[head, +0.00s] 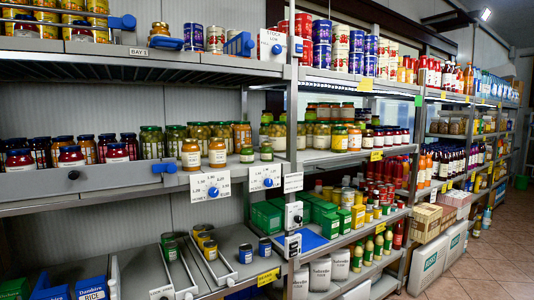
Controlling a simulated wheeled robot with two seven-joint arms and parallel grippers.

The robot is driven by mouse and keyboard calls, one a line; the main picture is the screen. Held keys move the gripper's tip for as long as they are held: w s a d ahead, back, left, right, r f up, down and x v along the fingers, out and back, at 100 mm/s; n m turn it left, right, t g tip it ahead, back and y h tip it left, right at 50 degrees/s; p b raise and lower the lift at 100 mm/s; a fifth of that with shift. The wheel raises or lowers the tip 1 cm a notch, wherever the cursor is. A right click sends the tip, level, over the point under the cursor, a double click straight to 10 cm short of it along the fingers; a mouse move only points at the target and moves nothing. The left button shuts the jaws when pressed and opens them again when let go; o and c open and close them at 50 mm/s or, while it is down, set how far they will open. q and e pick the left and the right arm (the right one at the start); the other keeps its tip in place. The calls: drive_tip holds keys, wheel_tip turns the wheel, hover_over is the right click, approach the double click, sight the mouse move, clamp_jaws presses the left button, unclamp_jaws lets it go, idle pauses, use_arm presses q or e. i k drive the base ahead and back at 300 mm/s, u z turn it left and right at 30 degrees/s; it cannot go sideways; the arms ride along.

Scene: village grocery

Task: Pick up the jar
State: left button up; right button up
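Many jars stand on the middle shelf, and I cannot tell which one is the task's jar. At the front edge are two orange-brown jars with light lids, one (191,154) left of the other (217,152). Taller green-lidded jars (152,142) stand in the middle. More jars (322,134) crowd the shelf bay to the right. Neither of my grippers is in view.
The middle shelf's front rail (130,176) carries price cards and blue knobs. A metal upright (293,110) divides the bays. The upper shelf (150,68) overhangs the jars. Cans (265,247) stand in the lower tray. Open tiled floor (485,255) lies at right.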

sight(266, 152)
drive_tip(key=z, duration=0.4)
drive_tip(key=i, duration=0.9)
drive_tip(key=z, duration=0.2)
